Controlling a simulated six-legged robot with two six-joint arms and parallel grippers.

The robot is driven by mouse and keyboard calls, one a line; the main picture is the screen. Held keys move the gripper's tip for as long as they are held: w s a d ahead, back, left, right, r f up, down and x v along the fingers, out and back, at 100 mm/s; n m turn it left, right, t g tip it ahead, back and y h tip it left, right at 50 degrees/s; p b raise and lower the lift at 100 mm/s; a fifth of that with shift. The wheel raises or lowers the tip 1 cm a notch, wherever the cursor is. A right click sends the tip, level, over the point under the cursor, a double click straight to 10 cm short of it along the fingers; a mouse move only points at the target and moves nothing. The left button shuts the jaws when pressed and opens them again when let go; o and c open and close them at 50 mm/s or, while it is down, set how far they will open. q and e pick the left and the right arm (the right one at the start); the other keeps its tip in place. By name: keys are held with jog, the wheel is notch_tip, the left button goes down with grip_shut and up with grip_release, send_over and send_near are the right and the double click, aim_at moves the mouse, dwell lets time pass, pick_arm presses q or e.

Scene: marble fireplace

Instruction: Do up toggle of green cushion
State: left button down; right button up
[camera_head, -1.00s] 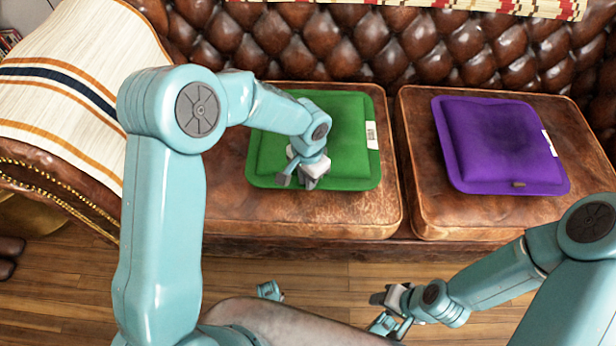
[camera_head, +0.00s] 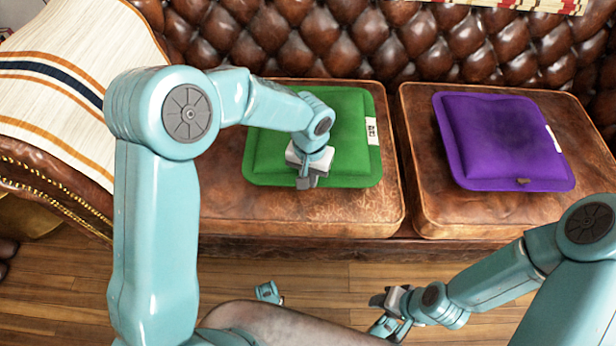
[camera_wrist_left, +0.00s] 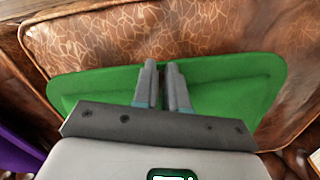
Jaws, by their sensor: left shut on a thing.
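The green cushion (camera_head: 352,118) lies flat on the left leather seat, with a white label on its right side. My left gripper (camera_head: 306,183) is over the cushion's near edge, its fingers pointing down. In the left wrist view its fingers (camera_wrist_left: 162,70) are almost together at the edge of the green cushion (camera_wrist_left: 230,80). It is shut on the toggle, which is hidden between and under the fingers. My right gripper (camera_head: 381,299) hangs low in front of the seats, away from both cushions; its finger gap is not clear.
A purple cushion (camera_head: 502,140) with a small brown toggle (camera_head: 523,181) at its near edge lies on the right leather seat (camera_head: 450,215). The tufted sofa back (camera_head: 350,45) rises behind. A striped cloth (camera_head: 60,85) covers the left armrest. Wooden floor shows in front.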

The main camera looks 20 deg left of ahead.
pick_arm(q)
jog(key=shift+d+n+b, duration=0.25)
jog(key=shift+n+b, duration=0.3)
jog(key=shift+n, duration=1.15)
jog(key=shift+w, duration=0.1)
jog(key=c, duration=1.4)
grip_release()
jog(key=shift+c, duration=0.2)
notch_tip(320, 180, up, 16)
jog(key=p, duration=0.5)
jog(key=shift+r, duration=0.2)
